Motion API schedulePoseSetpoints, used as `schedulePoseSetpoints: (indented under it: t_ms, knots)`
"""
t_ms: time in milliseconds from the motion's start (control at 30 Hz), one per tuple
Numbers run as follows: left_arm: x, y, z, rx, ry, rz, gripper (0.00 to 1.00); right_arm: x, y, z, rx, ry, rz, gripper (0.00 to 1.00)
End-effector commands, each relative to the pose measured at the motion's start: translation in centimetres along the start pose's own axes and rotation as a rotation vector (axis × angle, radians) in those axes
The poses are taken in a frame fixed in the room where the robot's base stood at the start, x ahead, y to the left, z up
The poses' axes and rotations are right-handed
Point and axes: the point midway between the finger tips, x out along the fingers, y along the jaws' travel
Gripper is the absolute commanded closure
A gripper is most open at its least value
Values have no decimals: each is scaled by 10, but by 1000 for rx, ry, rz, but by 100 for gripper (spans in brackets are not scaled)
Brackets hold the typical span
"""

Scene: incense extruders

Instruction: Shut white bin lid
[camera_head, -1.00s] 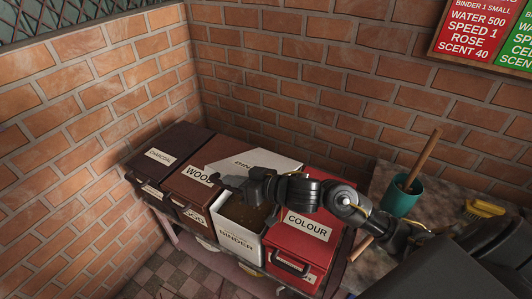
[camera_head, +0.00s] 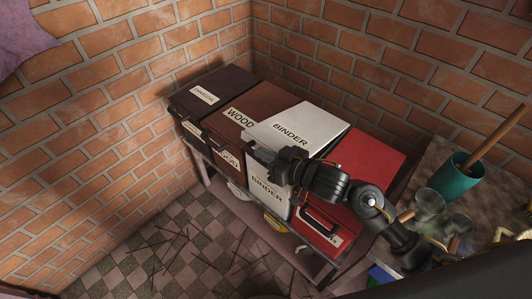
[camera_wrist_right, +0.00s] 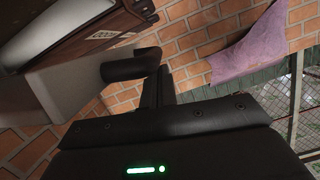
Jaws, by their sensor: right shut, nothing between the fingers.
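The white bin (camera_head: 265,192), labelled BINDER, stands between the brown and red bins. Its white lid (camera_head: 318,118) lies down over the top, and no opening or contents show. Whether a small gap is left at the front edge is hidden by my arm. My right gripper (camera_head: 256,154) is shut and empty over the lid's front edge near its left corner; I cannot tell if it touches. In the right wrist view the shut fingers (camera_wrist_right: 150,75) are beside a pale surface (camera_wrist_right: 60,90), probably the white bin. My left gripper is not in view.
The brown WOOD bin (camera_head: 262,98) and dark charcoal bin (camera_head: 215,82) stand to the left, the red bin (camera_head: 365,155) to the right, all with lids down. A teal cup (camera_head: 456,177) with a stick and glasses (camera_head: 430,200) stand on the right-hand counter. Brick walls are behind.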

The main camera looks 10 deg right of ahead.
Motion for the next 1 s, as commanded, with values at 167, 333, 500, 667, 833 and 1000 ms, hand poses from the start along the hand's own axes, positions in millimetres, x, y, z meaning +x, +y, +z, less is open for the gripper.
schedulePoseSetpoints:
  t_ms: [167, 333, 500, 667, 833, 1000]
  knots:
    - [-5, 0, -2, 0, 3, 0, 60, -1, -1, -4, 0, 0, 0, 100]
    - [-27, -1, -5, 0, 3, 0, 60, -5, -4, -22, 0, -1, -1, 100]
    - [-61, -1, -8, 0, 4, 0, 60, -11, -9, -48, 1, -2, -4, 100]
    - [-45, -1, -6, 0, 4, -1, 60, -48, -7, -36, -5, -3, -4, 100]
    - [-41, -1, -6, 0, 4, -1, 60, -82, -8, -36, -4, -3, -4, 100]
    - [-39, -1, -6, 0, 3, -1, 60, -101, -9, -37, -2, -2, -4, 100]
